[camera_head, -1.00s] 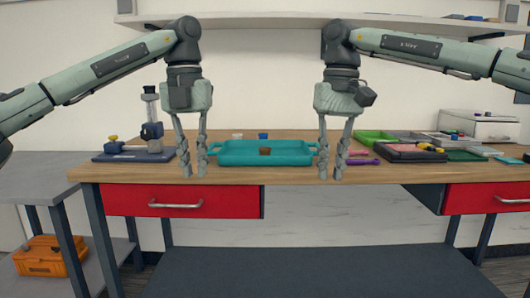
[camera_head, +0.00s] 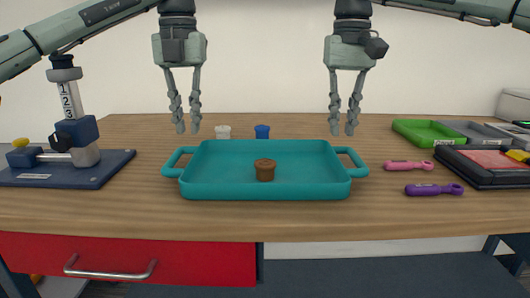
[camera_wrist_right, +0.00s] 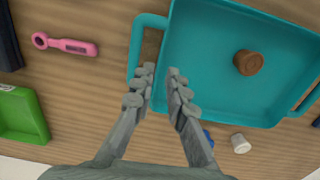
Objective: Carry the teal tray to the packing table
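The teal tray (camera_head: 225,190) lies flat on the wooden bench top, with a handle at its left and right ends. A small brown cup-shaped thing (camera_head: 265,170) stands in it. My left gripper (camera_head: 187,128) is open and empty, above and behind the tray's left handle. My right gripper (camera_head: 343,130) is open and empty, above the right handle. In the right wrist view the tray (camera_wrist_right: 215,110) shows with its handle (camera_wrist_right: 137,60) just beyond the right gripper's fingertips (camera_wrist_right: 160,75); the fingers are apart with nothing between them. No separate packing table can be made out.
A dark blue stand (camera_head: 75,165) is on the left. White (camera_head: 223,132) and blue (camera_head: 262,131) caps stand behind the tray. Pink (camera_head: 408,166) and purple (camera_head: 433,190) tools lie to its right, beside a green tray (camera_head: 428,133) and a black tray (camera_head: 480,175). The bench front is clear.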

